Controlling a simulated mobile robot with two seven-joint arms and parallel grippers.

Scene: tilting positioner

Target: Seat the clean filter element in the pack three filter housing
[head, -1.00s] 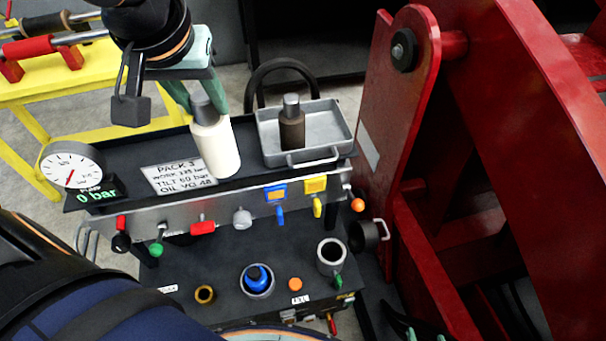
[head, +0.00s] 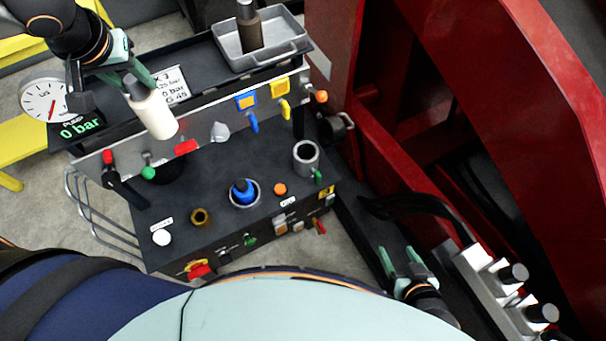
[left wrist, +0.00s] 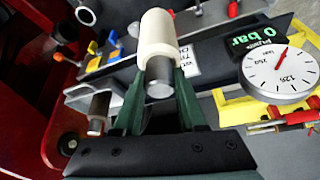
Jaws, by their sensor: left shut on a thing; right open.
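The clean filter element (head: 155,116) is a white cylinder with a grey metal end. My left gripper (head: 134,82) is shut on its grey end and holds it tilted in front of the valve panel. The left wrist view also shows the element (left wrist: 158,35) between the gripper fingers (left wrist: 158,88). An open grey cylindrical cup (head: 306,157), which looks like the filter housing, stands on the lower deck to the right, apart from the element. A green lever is beside it. My right gripper (head: 402,258) is open and empty at the lower right.
A brown used element (head: 249,30) stands in a metal tray (head: 285,50) on the upper shelf. The panel (head: 215,118) carries several coloured handles. The gauge (head: 43,100) reads 0 bar. Red framework stands right.

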